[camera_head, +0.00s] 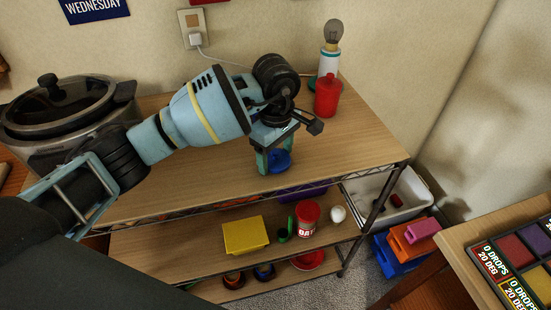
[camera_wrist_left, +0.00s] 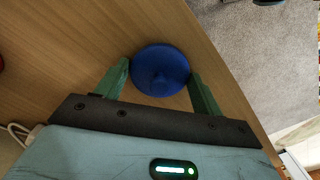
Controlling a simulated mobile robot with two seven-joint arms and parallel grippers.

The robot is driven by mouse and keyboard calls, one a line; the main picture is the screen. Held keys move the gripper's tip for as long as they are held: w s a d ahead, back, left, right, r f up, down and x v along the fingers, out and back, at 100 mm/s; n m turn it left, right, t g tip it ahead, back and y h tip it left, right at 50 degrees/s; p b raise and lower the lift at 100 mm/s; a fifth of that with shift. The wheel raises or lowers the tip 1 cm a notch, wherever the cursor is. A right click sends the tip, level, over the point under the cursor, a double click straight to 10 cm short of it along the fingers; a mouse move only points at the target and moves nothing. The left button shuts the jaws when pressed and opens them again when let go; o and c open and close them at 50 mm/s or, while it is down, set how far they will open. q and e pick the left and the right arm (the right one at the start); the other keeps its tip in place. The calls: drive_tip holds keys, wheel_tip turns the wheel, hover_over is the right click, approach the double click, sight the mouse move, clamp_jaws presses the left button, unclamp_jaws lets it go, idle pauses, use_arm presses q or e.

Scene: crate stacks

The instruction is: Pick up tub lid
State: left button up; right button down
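The tub lid is a round blue disc with a small raised middle. It shows at the top board of the shelf in the head view (camera_head: 280,161) and between my fingers in the left wrist view (camera_wrist_left: 160,70). My left gripper (camera_head: 272,158) points down at it, its green fingers spread on either side. In the wrist view both fingertips (camera_wrist_left: 160,67) appear at or very near the lid's rim; I cannot tell whether they press on it, or whether the lid rests on the board. My right gripper is not in view.
The wooden shelf top (camera_head: 200,188) is mostly clear. A red bottle (camera_head: 327,96) and a bulb lamp (camera_head: 332,50) stand at its back right corner, a slow cooker (camera_head: 62,115) at the left. A yellow box (camera_head: 245,236) and a red tub (camera_head: 307,217) sit below.

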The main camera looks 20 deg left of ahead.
sight(275, 152)
use_arm(q)
drive_tip(key=c, duration=0.5)
drive_tip(key=shift+r, duration=0.15)
drive_tip(key=shift+r, duration=0.55)
drive_tip(key=shift+s+r, duration=0.2)
drive_tip(key=shift+r, duration=0.85)
drive_tip(key=s, duration=0.5)
drive_tip(key=s+d+r, duration=0.1)
drive_tip(key=s, duration=0.4)
drive_tip(key=s+d+b, duration=0.1)
drive_tip(key=s, duration=0.4)
drive_tip(key=shift+s+r, duration=0.25)
drive_tip(key=shift+a, duration=0.1)
